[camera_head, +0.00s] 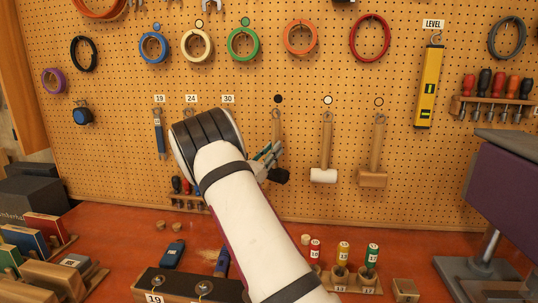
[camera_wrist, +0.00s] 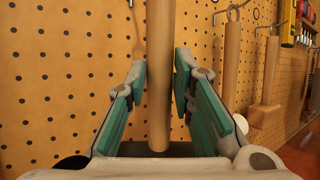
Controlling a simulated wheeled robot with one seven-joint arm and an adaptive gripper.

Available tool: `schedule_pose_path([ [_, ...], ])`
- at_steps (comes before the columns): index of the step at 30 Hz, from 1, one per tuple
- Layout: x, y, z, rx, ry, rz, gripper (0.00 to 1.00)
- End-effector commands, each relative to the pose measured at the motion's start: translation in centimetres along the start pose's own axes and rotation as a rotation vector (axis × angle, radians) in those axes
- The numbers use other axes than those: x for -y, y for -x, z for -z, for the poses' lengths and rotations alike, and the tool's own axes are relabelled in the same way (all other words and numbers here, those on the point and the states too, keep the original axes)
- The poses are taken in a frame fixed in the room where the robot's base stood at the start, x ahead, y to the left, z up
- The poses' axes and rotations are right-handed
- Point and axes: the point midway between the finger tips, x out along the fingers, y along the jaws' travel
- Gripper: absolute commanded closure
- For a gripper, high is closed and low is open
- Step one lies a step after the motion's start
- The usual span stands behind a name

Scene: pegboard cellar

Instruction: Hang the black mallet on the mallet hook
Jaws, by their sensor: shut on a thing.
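The black mallet has a pale wooden handle (camera_head: 276,125) and a black head (camera_head: 279,176). It is upright in front of the pegboard, its handle top just below the black dot marker (camera_head: 278,99). I cannot tell whether the handle top is on the mallet hook; the hook itself is not clear. My gripper (camera_head: 268,158) is shut around the handle's lower part, above the head. In the wrist view the handle (camera_wrist: 160,70) stands between the teal finger pads, and the head is mostly hidden.
A white-headed mallet (camera_head: 323,175) and a wooden mallet (camera_head: 373,178) hang just to the right. A yellow level (camera_head: 429,86) hangs farther right. A wrench (camera_head: 159,134) hangs left of my arm. Below, the red bench (camera_head: 130,232) holds blocks and several colored-top pegs.

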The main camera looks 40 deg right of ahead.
Motion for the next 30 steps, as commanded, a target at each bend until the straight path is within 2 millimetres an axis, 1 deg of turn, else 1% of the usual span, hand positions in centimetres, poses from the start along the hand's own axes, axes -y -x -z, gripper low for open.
schedule_pose_path([
  [13,-1.3,-1.8,1.0,0.002,-0.003,0.001,1.0],
  [21,-1.8,-2.4,1.8,0.001,-0.002,0.0,1.0],
  [30,-1.9,-2.6,2.0,0.002,-0.001,0.0,1.0],
])
